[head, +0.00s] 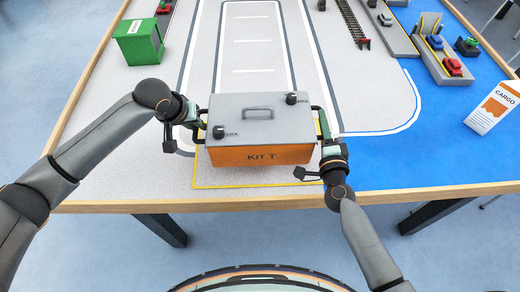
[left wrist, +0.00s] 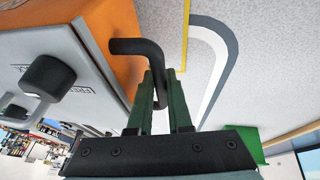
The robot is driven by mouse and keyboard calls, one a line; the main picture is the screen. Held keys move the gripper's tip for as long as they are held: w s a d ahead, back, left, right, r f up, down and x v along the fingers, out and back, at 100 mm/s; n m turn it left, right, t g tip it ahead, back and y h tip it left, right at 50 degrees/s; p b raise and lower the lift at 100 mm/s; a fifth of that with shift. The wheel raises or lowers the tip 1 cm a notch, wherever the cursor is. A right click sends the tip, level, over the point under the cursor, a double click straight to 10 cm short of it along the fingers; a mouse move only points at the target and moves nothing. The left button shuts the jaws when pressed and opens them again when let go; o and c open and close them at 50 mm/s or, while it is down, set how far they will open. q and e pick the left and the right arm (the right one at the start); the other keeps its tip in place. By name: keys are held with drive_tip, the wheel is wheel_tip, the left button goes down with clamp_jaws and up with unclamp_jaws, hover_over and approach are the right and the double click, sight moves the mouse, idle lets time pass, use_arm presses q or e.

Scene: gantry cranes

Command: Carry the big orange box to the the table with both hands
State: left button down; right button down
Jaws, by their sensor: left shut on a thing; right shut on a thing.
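The big orange box (head: 258,156) has a grey lid, a top handle, two black knobs and "KIT T" on its front. It is level over the near part of the table (head: 115,160), above a yellow outlined square (head: 222,187). I cannot tell whether its bottom touches the table. My left gripper (head: 199,124) is shut on the box's black left side handle, which shows clearly in the left wrist view (left wrist: 135,46). My right gripper (head: 326,140) is at the right side handle and shut on it; the arm partly hides that grip.
A green container (head: 139,42) stands at the back left. A white and orange cargo carton (head: 494,107) is at the right on the blue area. Toy vehicles (head: 452,67) and a track (head: 354,22) lie farther back. The table's wooden front edge (head: 270,201) is just before the box.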

use_arm(q)
drive_tip(key=shift+d+f, duration=0.1)
use_arm(e)
drive_tip(key=shift+a+f, duration=0.1)
